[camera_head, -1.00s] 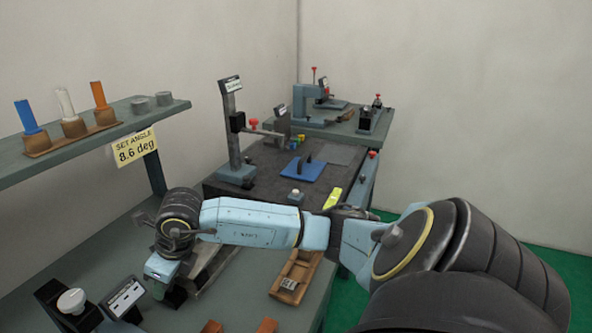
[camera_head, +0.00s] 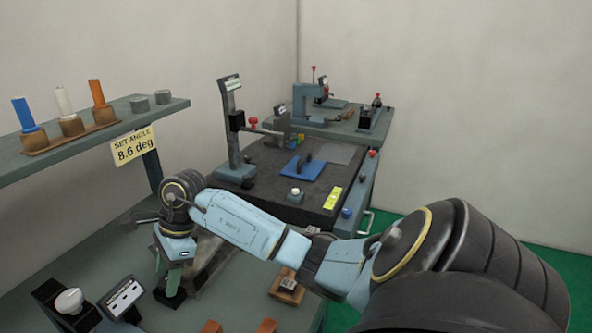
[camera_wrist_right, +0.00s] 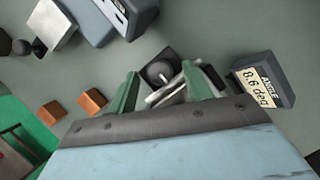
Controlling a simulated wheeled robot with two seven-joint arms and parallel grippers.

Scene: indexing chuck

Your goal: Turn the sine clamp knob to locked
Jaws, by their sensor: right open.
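The dark round knob (camera_wrist_right: 159,71), apparently the sine clamp knob, sits on a dark square base in the right wrist view. A pale grey bar runs beside it. My right gripper (camera_wrist_right: 160,76) is open, with its green fingers on either side of the knob. I cannot tell whether they touch it. In the head view the right gripper (camera_head: 172,284) points down at the lower left bench and largely hides the knob. The angle display (camera_wrist_right: 263,80) reads 8.6 deg, right of the fingers. My left gripper is not in view.
A black block with a white knob (camera_head: 69,301) and a grey display box (camera_head: 123,298) stand left of the gripper. Orange blocks (camera_head: 267,326) lie at the front. A shelf (camera_head: 100,128) carries the sign "SET ANGLE 8.6 deg" (camera_head: 134,147). A wooden tray (camera_head: 288,290) lies to the right.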

